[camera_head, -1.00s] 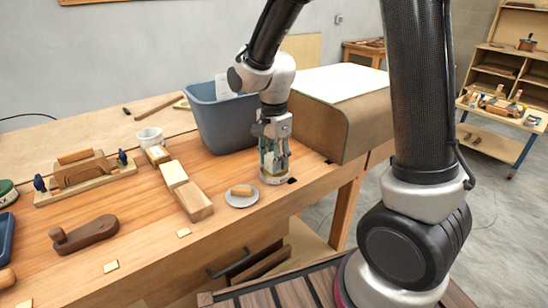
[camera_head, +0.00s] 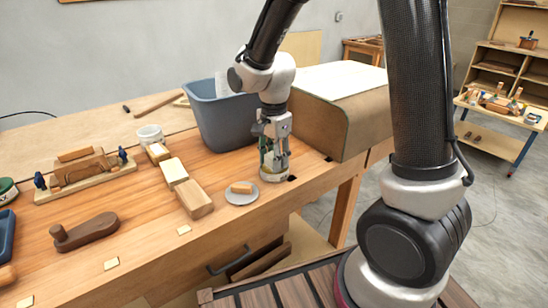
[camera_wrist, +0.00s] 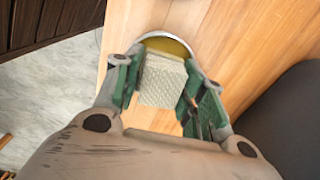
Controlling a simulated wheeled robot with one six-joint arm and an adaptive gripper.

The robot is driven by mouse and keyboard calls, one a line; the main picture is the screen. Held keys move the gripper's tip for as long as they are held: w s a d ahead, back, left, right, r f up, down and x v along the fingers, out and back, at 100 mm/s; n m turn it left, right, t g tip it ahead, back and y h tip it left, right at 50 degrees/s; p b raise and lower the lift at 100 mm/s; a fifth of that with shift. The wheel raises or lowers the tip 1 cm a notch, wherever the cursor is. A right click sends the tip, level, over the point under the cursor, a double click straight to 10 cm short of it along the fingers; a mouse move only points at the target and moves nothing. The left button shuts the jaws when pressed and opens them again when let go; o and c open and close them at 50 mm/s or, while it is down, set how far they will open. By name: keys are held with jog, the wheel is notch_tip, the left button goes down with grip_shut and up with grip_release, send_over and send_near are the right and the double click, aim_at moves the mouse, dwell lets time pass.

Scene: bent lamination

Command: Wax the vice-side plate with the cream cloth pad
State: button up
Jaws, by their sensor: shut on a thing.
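My gripper (camera_wrist: 162,85) is shut on the cream cloth pad (camera_wrist: 162,82), a pale textured block between its green fingers in the wrist view. The tin's curved rim and yellow contents (camera_wrist: 168,46) show just beyond the pad in the wrist view. I cannot tell which piece is the vice-side plate.
A blue-grey bin (camera_head: 222,120) stands behind my gripper, and a large brown box (camera_head: 345,115) to its right. Wooden blocks (camera_head: 195,198) and a clamped wooden form (camera_head: 85,172) lie further left on the bench.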

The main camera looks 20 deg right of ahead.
dwell(0.5)
jog(key=shift+r, duration=3.5)
